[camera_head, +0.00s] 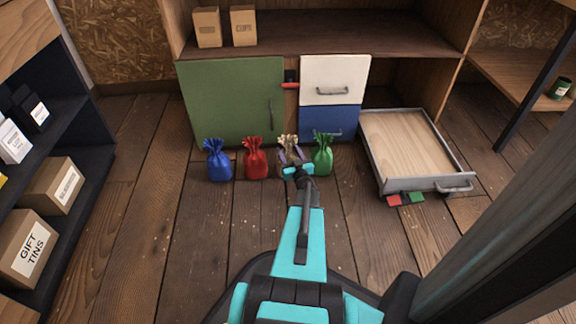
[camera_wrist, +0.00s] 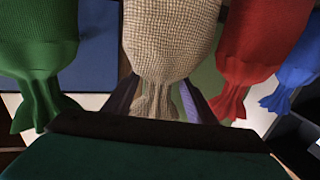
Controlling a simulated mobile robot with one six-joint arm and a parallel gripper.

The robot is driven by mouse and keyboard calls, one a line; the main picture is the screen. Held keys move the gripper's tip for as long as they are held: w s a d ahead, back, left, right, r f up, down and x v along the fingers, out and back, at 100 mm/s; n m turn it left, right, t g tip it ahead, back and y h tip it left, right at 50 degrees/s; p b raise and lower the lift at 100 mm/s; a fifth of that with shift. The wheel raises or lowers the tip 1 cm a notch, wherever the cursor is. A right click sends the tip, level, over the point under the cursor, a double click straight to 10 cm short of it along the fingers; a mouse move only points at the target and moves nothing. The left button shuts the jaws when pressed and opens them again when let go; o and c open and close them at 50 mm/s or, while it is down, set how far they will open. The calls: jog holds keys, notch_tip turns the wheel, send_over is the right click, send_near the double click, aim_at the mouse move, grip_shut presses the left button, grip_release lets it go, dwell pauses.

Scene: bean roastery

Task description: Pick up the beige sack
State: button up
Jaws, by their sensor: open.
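The beige sack (camera_head: 289,143) stands on the wooden floor in a row of tied sacks, third from the left, in the head view. Its lower part is hidden behind my gripper (camera_head: 292,160). In the wrist view the beige sack (camera_wrist: 168,45) fills the upper middle, with its gathered neck hanging down in the picture. My gripper's fingers (camera_wrist: 168,105) show on either side of that neck, apart, with the neck between them. I cannot tell whether they touch it.
The green sack (camera_head: 322,155) and red sack (camera_head: 254,158) stand close on either side; the blue sack (camera_head: 217,160) is farther left. Behind are a green door (camera_head: 230,95) and drawers. A pulled-out drawer (camera_head: 415,150) lies right. A black shelf (camera_head: 75,135) stands left.

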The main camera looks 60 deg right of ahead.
jog(key=shift+w+d, duration=0.1)
jog(key=shift+w+d+f+b, duration=0.3)
jog(key=shift+w+d+b, duration=0.55)
jog(key=shift+b, duration=0.3)
jog(key=shift+b+x, duration=0.4)
jog(key=shift+x, duration=0.45)
jog(key=shift+w+d+r, duration=0.15)
jog(key=shift+w+d, duration=0.05)
jog(key=shift+w, duration=0.15)
jog(key=shift+c, duration=0.4)
grip_shut()
jog(key=shift+a+r, duration=0.1)
